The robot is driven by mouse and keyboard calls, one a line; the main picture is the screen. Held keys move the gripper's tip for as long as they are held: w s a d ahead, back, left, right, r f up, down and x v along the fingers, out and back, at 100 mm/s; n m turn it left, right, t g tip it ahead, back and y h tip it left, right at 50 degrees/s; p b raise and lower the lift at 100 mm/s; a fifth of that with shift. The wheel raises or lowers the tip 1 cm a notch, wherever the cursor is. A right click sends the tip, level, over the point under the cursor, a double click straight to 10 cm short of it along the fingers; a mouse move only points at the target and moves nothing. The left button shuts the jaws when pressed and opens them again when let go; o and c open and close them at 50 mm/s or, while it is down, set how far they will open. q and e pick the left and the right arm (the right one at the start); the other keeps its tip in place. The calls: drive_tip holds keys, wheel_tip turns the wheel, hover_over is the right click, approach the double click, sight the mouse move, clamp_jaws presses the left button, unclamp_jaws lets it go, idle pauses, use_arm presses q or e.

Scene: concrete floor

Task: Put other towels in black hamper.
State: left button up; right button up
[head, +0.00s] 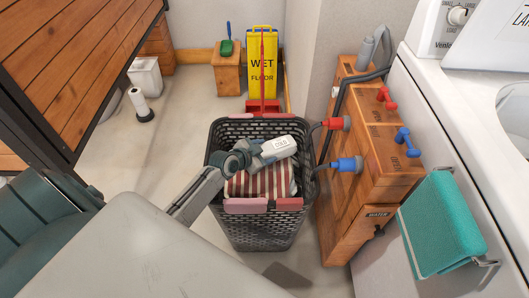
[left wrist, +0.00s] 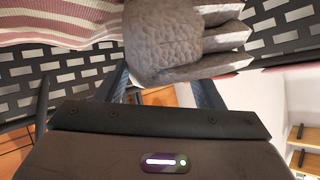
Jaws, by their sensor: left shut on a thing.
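The black hamper (head: 262,232) stands on the floor in the middle of the head view, an open-topped basket with slotted walls. A red-and-white striped towel (head: 262,184) lies inside it and shows at the upper left of the left wrist view (left wrist: 60,22). My left gripper (head: 278,150) is over the hamper's opening. In the left wrist view it is shut on a grey, textured, folded towel (left wrist: 185,40), close to the striped towel and the slotted walls. A teal towel (head: 440,222) hangs on a rail at the right. My right gripper is not in view.
A wooden cabinet (head: 345,215) with red and blue taps stands close to the hamper's right. A white washing machine (head: 395,90) is further right. A yellow wet-floor sign (head: 262,75) stands behind the hamper. A wooden-topped table (head: 75,60) and clear floor (head: 185,120) are at the left.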

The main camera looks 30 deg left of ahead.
use_arm(q)
drive_tip(key=o, duration=1.1)
drive_tip(key=p+v, duration=0.1)
drive_tip(key=v, duration=0.6)
drive_tip(key=shift+s, duration=0.1)
drive_tip(key=shift+p+v, duration=0.45)
drive_tip(key=shift+v, duration=2)
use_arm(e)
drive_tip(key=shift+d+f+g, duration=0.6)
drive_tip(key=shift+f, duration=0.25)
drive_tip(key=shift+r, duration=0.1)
